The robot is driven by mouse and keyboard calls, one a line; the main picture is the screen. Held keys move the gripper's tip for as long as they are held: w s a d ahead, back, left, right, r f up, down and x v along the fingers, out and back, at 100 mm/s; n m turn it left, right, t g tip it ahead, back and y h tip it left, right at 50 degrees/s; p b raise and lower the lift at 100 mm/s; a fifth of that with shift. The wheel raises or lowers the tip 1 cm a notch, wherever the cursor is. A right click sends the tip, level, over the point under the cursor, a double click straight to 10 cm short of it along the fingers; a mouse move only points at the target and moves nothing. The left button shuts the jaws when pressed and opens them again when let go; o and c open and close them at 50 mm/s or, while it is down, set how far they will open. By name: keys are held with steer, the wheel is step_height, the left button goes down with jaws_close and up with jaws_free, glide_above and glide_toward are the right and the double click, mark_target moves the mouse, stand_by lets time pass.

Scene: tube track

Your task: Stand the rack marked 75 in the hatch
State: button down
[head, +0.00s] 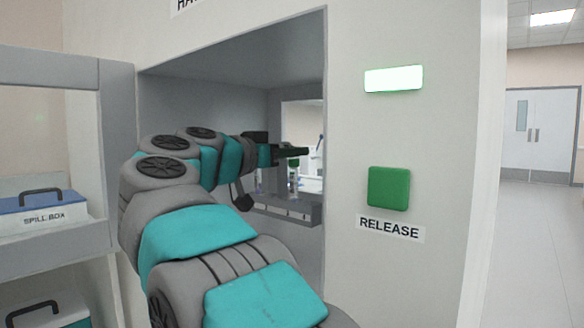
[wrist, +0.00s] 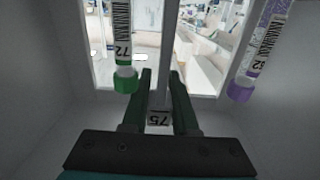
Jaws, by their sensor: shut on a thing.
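My gripper (head: 290,152) reaches into the hatch (head: 232,62), a grey-lined opening in the white wall. In the wrist view my gripper (wrist: 162,76) is shut on the upright grey post of the rack, whose 75 label (wrist: 160,118) shows upside down between the fingers. A green-capped tube (wrist: 124,78) marked 72 and a purple-capped tube (wrist: 241,86) flank the post. In the head view the grey rack base (head: 290,211) with small white labels shows within the opening, partly behind my arm. Whether its underside touches the hatch floor is hidden.
A green button (head: 388,188) over a RELEASE label and a lit lamp (head: 394,79) are on the wall right of the hatch. At left, a shelf unit (head: 50,72) holds a spill box (head: 42,210). The hatch's far side opens onto a bright room.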

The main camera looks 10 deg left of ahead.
mark_target(286, 167)
steer(key=shift+f+b, duration=0.3)
steer(key=shift+f, duration=1.15)
steer(key=c, duration=0.7)
jaws_free()
steer(key=shift+f, duration=0.1)
steer(key=shift+s+a, duration=0.15)
steer(key=shift+s, duration=0.1)
steer(key=v, duration=1.1)
steer(key=shift+s+a, duration=0.15)
steer(key=shift+s, duration=0.1)
